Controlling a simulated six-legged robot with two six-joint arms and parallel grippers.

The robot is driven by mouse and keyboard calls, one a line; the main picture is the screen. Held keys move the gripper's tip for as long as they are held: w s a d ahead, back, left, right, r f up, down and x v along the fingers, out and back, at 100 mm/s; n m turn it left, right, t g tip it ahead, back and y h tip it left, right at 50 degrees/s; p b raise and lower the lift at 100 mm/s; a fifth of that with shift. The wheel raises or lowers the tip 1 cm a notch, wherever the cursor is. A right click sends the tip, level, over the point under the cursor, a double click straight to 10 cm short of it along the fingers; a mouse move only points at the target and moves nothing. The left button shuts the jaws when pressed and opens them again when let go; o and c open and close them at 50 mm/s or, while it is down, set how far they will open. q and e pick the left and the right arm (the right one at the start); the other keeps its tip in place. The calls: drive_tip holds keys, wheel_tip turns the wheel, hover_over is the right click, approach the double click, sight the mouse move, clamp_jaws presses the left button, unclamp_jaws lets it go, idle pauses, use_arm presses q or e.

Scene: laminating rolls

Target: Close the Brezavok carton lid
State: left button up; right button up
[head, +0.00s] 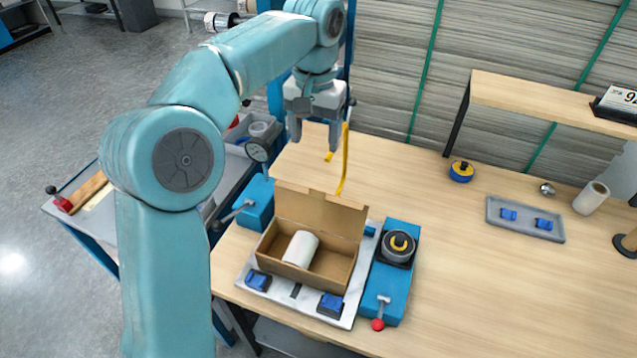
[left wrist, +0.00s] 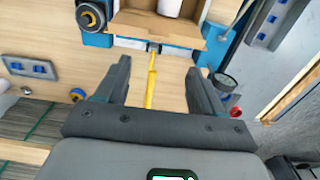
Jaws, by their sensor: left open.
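The brown cardboard carton (head: 340,277) stands on a pale plate on the wooden table, with its lid (head: 318,210) raised upright along the back edge. A white roll (head: 301,248) lies inside the carton. My left gripper (head: 318,137) is open and empty, above and behind the carton lid. In the left wrist view its two fingers (left wrist: 155,85) are spread wide, with the carton (left wrist: 148,26) beyond them at the top and the white roll (left wrist: 169,7) partly cut off. No lettering on the carton is readable. My right gripper does not show.
A yellow strip (head: 344,160) hangs near the gripper. Blue fixtures flank the carton; the right one (head: 397,285) has a dark round part and a red-knobbed lever. A grey tray (head: 525,219) with blue pieces lies at right. The table's middle is clear.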

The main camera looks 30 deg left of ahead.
sight(316, 192)
use_arm(q)
drive_tip(key=f, duration=1.4)
drive_tip(key=shift+w+d+f, duration=0.15)
drive_tip(key=shift+w+f, duration=0.1)
drive_tip(key=shift+w, duration=0.05)
drive_tip(key=shift+s, duration=0.25)
drive_tip(key=shift+w, duration=0.2)
drive_tip(key=c, duration=0.8)
clamp_jaws()
drive_tip(key=shift+s, duration=0.1)
